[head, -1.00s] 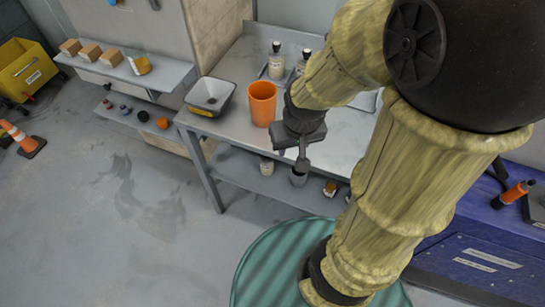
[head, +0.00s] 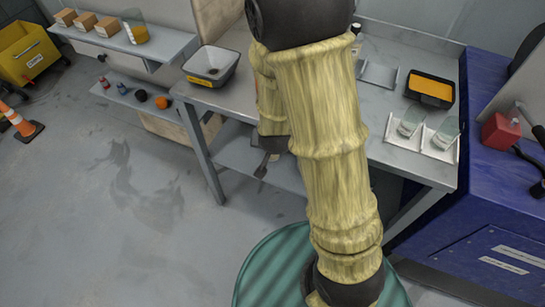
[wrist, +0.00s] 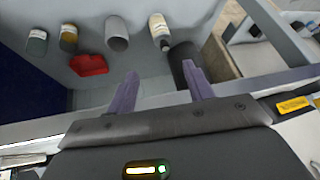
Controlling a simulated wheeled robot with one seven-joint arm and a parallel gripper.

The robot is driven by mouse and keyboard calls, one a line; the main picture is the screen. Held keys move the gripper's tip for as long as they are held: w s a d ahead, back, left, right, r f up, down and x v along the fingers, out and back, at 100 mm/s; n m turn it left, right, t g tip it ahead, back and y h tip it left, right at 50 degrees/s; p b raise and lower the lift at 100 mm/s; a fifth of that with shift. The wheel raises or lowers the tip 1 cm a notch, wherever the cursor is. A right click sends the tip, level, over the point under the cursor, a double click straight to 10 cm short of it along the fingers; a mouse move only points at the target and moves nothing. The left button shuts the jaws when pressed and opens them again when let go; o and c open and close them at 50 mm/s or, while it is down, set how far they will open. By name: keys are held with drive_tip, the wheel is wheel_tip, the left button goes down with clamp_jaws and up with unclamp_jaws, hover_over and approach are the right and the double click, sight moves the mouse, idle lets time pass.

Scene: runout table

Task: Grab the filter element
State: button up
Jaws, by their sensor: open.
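My gripper (wrist: 160,70) is open and empty in the wrist view, its two fingers pointing toward the lower shelf. A plain grey cylinder (wrist: 117,33) stands ahead of the left finger. A dark cylinder (wrist: 182,58) is partly hidden behind the right fingertip. Either could be the filter element; I cannot tell which. A white bottle (wrist: 160,30) stands between these two, apart from the fingers. In the head view, part of my gripper (head: 263,168) shows below the tabletop level, and my arm hides most of the shelf items.
A red object (wrist: 88,65), a yellow-labelled bottle (wrist: 68,38) and a dark jar (wrist: 37,42) are also on the lower shelf (head: 228,150). The table (head: 210,98) above holds a grey bin (head: 213,65) and an orange-filled tray (head: 430,88). Open floor lies left.

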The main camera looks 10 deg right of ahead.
drive_tip(key=w+f+t+h+b, duration=0.1)
drive_tip(key=f+t+b, duration=0.4)
drive_tip(key=f+b, duration=0.5)
drive_tip(key=w+a+f+t+h+b, duration=0.1)
drive_tip(key=w+f+t+h+b, duration=0.1)
drive_tip(key=f+t+b, duration=0.4)
wheel_tip(320, 180, down, 7)
drive_tip(key=h+b, duration=0.1)
drive_tip(key=b, duration=0.3)
drive_tip(key=shift+r+n+h, duration=0.2)
drive_tip(key=shift+n+h, duration=0.1)
drive_tip(key=shift+n, duration=0.1)
drive_tip(key=shift+a, duration=0.1)
drive_tip(key=b+x, duration=0.5)
drive_tip(key=x, duration=0.7)
drive_tip(key=shift+w+f, duration=0.1)
